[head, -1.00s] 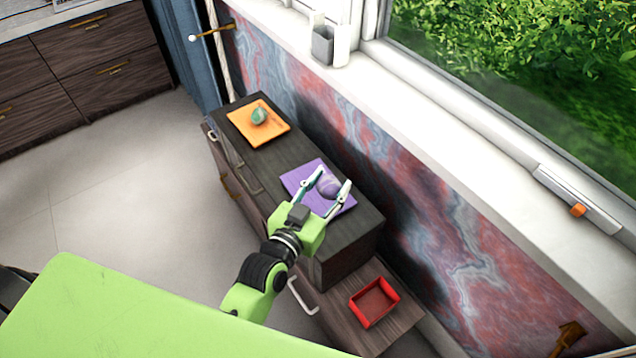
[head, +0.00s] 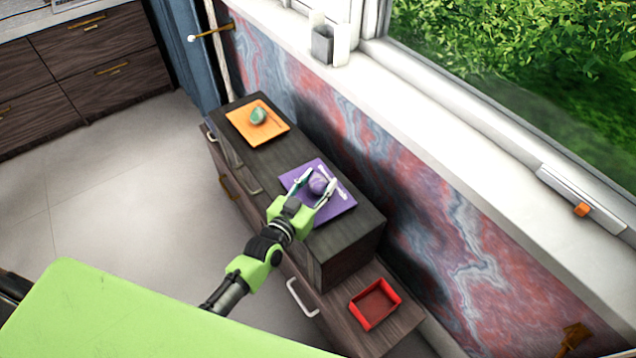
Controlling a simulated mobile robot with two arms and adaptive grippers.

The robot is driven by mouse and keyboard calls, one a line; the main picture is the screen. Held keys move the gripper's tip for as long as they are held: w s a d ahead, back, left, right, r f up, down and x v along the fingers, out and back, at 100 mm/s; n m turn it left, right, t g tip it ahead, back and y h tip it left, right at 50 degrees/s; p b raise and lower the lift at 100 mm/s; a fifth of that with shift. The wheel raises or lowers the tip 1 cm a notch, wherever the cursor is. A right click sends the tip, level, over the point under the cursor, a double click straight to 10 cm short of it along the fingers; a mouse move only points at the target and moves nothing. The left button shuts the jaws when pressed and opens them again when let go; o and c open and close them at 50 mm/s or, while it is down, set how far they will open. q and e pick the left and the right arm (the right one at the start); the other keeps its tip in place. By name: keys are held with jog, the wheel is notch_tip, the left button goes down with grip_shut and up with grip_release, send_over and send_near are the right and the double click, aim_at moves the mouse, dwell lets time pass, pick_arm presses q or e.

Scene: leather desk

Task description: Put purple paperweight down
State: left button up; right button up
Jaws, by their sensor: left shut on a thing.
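The purple paperweight (head: 318,183) is a round ball over the purple mat (head: 338,207) on the dark cabinet top. My left gripper (head: 318,187) reaches in from the lower left, with its two fingers on either side of the paperweight and shut on it. I cannot tell whether the paperweight touches the mat. My right gripper is not in view.
A red tray (head: 375,304) sits on a lower wooden surface at the near end. The marbled wall and window sill (head: 440,125) run along the right.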

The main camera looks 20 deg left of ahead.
pick_arm(q)
jog(key=shift+r, duration=0.15)
jog(key=o, duration=1.3)
jog(key=shift+s, duration=0.4)
jog(key=v, duration=1.1)
jog(key=shift+s+a, duration=0.1)
jog(key=shift+a, duration=0.05)
